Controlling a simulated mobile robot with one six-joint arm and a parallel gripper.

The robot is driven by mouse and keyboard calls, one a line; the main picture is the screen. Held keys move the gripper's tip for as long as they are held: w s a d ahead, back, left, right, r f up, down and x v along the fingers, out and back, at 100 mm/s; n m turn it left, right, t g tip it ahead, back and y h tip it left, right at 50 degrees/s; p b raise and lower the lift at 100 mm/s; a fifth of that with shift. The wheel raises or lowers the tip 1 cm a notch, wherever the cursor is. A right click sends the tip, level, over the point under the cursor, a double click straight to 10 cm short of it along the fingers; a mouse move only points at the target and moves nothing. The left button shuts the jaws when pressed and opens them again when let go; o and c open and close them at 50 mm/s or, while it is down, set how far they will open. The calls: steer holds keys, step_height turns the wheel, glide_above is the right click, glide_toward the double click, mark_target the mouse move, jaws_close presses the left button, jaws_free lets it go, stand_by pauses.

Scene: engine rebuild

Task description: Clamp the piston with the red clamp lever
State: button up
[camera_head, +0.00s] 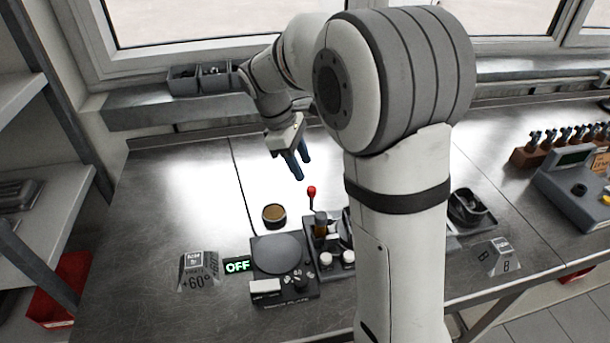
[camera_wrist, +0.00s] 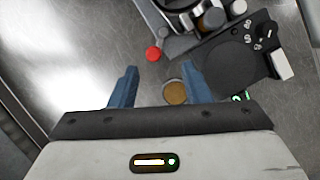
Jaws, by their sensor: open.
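The red clamp lever (camera_head: 312,190) has a round red knob on a thin stem and stands up at the back left of a dark fixture (camera_head: 313,235). In the wrist view, its red knob (camera_wrist: 153,54) lies just beyond my fingertips, roughly between them in picture direction. My gripper (camera_head: 303,169) is open and empty, with two blue fingers pointing down, above and behind the knob. It also shows in the wrist view (camera_wrist: 157,68). I cannot clearly make out the piston; my arm hides part of the fixture in the head view.
A small round tin (camera_head: 273,214) with brown content stands left of the fixture. A dark hot plate (camera_head: 278,256) sits in front, beside a green OFF display (camera_head: 237,266). A dark round holder (camera_head: 467,207) stands to the right.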

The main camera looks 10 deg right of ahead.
mark_target(310, 188)
steer(key=shift+n, duration=0.5)
steer(key=x, duration=0.2)
steer(key=w+x, duration=0.1)
steer(key=x, duration=0.5)
steer(key=shift+w+a+f, duration=0.2)
steer(key=shift+f, duration=0.2)
